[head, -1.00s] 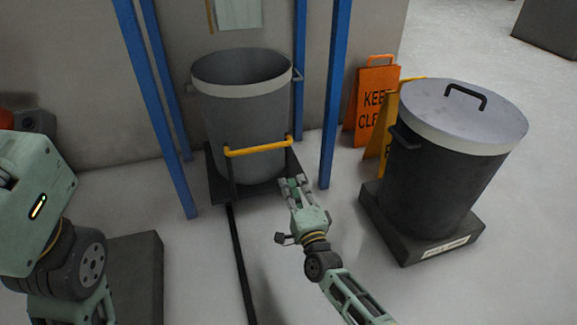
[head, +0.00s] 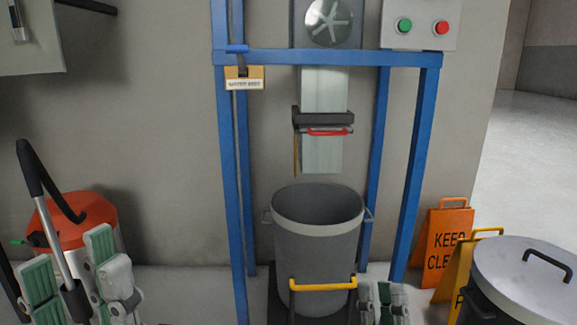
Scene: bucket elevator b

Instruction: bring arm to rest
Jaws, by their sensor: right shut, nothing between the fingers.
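My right gripper (head: 382,298) is at the bottom edge, in front of the grey bucket's lower right side. Its fingers point up and are close together, with nothing seen between them; the rest of the arm is out of frame. My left gripper (head: 73,285) is at the lower left, its green-padded fingers pointing up. A tool with a black handle and metal shaft (head: 53,233) rises between those fingers in the picture; whether they grip it I cannot tell.
The open grey bucket (head: 318,245) stands upright within a blue frame (head: 420,165), with a yellow bar in front. An orange-lidded drum (head: 78,218) is behind my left gripper. Warning signs (head: 447,240) and a lidded bin (head: 525,285) stand at right. A button box (head: 420,25) is above.

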